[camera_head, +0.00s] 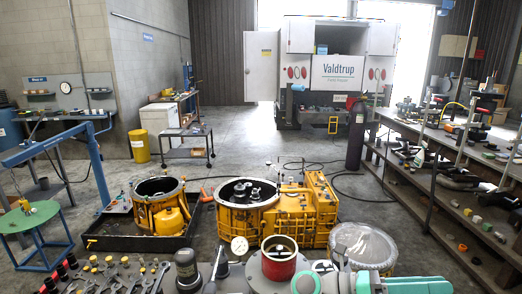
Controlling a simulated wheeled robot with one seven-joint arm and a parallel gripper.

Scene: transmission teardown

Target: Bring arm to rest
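Part of what looks like my arm, pale grey with teal covers, shows at the bottom edge, right of the middle. It lies low in front of the near bench, cut off by the frame. I cannot make out my gripper or its fingertips, so what it holds, if anything, is not shown.
Beyond stand yellow transmission housings (309,211), one in a dark tray (106,242). Shelves (450,200) line the right. The floor (240,140) behind is open.

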